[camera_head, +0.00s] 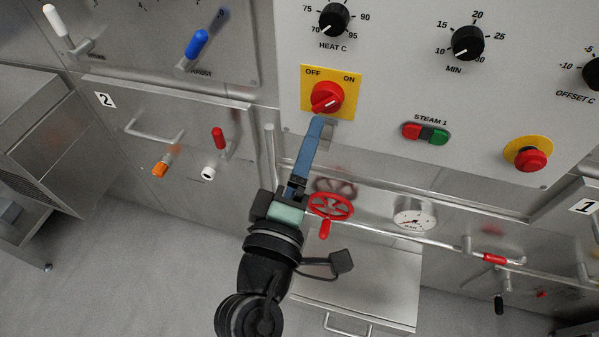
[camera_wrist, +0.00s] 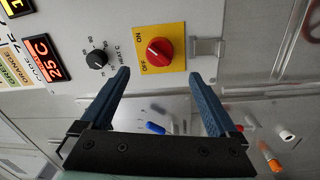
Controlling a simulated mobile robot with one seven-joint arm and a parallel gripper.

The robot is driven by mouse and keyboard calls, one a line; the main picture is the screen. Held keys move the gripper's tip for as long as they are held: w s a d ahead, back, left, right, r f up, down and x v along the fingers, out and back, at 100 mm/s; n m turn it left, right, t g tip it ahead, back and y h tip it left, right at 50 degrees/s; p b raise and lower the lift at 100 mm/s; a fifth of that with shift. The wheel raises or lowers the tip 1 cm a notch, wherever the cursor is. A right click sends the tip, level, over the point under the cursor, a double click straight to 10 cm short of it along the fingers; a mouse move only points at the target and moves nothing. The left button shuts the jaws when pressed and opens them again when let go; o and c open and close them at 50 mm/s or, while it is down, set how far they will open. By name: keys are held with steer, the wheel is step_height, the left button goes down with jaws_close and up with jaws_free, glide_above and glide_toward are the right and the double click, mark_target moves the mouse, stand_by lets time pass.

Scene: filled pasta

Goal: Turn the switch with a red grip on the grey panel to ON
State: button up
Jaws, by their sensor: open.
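The switch with a red grip (camera_head: 327,97) sits on a yellow plate (camera_head: 345,76) on the grey panel (camera_head: 385,80), labelled OFF at left and ON at right. In the wrist view the same red grip (camera_wrist: 159,51) shows with its white mark towards the OFF side. My gripper (camera_head: 316,124) is just below the switch in the head view, with its blue fingers pointing up at it. In the wrist view my gripper (camera_wrist: 160,85) is open and empty, and the switch shows beyond and between the fingertips, apart from them as seen there.
Black knobs (camera_head: 334,19) and (camera_head: 467,43) are above and right. The STEAM 1 red-green buttons (camera_head: 426,133) and a red stop button (camera_head: 530,159) are to the right. A red handwheel (camera_head: 331,206) and a gauge (camera_head: 415,219) sit below, near my gripper. A small metal bracket (camera_wrist: 207,47) adjoins the yellow plate.

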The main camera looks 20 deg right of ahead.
steer(key=v, duration=0.3)
steer(key=shift+s+a+b, duration=0.2)
steer(key=shift+s+b, duration=0.1)
steer(key=shift+s, duration=0.05)
